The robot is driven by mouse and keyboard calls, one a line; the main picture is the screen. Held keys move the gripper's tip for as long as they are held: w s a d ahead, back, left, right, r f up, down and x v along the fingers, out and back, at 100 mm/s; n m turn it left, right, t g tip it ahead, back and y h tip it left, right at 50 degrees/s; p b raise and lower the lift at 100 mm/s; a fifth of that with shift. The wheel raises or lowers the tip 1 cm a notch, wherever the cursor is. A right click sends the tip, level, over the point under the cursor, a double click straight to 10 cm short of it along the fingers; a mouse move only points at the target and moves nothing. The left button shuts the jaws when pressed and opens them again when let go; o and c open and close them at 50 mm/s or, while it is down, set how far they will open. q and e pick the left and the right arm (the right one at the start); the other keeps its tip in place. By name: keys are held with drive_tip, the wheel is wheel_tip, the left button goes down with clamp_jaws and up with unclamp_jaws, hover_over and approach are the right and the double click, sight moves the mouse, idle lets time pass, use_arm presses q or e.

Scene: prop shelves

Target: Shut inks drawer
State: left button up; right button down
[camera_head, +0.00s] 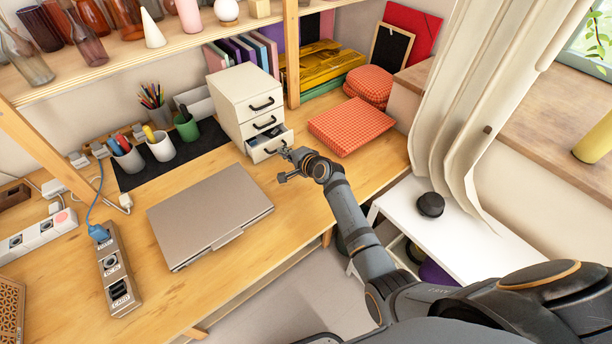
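A small white drawer unit (233,96) with three drawers and dark handles stands at the back of the desk. Its bottom drawer (264,146) is pulled partly out, with dark contents just visible inside; I cannot read any label on it. The two drawers above are closed. My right gripper (283,164) is just in front of the bottom drawer, low over the desk. Its fingers are spread and hold nothing; I cannot tell whether one touches the drawer front. My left gripper is not in view.
A closed laptop (210,213) lies left of my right gripper. A red checkered box (351,126) lies right of the drawer unit. Pen cups (161,146) stand to its left. A power strip (117,273) is at the front left. A shelf upright (291,55) rises beside the unit.

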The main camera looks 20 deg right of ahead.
sight(275, 143)
drive_tip(key=w, duration=0.1)
drive_tip(key=w+a+b, duration=0.1)
drive_tip(key=w, duration=0.3)
drive_tip(key=shift+a+b, duration=0.3)
drive_tip(key=shift+a, duration=0.05)
